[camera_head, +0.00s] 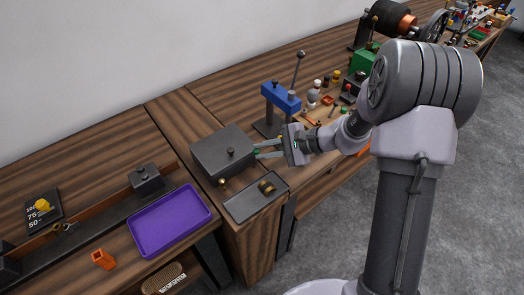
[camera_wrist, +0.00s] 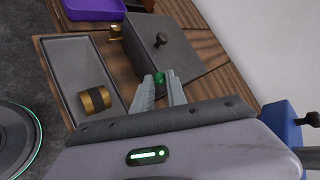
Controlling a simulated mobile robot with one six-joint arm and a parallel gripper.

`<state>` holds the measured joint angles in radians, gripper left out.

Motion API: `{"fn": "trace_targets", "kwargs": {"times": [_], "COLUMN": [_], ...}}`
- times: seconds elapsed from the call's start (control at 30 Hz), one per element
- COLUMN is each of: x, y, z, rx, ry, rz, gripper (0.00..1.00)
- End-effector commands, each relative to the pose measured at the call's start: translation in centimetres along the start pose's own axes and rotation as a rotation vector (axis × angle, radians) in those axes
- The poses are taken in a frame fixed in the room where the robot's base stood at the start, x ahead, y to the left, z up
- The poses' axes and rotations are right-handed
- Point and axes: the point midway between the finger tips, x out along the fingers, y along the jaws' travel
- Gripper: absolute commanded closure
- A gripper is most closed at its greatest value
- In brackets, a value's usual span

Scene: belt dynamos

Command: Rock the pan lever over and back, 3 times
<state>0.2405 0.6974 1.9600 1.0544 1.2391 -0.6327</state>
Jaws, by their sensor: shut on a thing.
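A dark grey box (camera_head: 222,152) with a black knob on its lid stands on the wooden bench; it fills the top middle of the wrist view (camera_wrist: 172,55). A small green piece (camera_wrist: 159,77), which looks like the lever's grip, is at the box's near side. My gripper (camera_wrist: 161,80) is shut on this green piece. In the head view my gripper (camera_head: 257,150) reaches in from the right, its fingertips at the box's right side. Most of the lever is hidden by the fingers, so its tilt cannot be told.
A brass fitting (camera_head: 222,183) sits at the box's front. A shallow grey tray (camera_head: 246,208) holding a brass-and-black cylinder (camera_head: 267,187) lies in front. A blue press (camera_head: 281,97) stands behind my gripper. A purple tray (camera_head: 168,222) lies to the left.

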Motion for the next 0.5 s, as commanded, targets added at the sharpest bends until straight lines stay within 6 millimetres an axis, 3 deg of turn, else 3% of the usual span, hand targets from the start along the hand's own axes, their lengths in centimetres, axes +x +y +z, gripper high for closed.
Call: {"fn": "trace_targets", "kwargs": {"times": [0.47, 0.5], "x": [0.02, 0.02], "y": [-0.07, -0.06], "z": [-0.18, -0.18], "rx": [0.011, 0.011], "ry": [-0.010, -0.010], "rz": [-0.004, -0.004], "gripper": [1.00, 0.79]}}
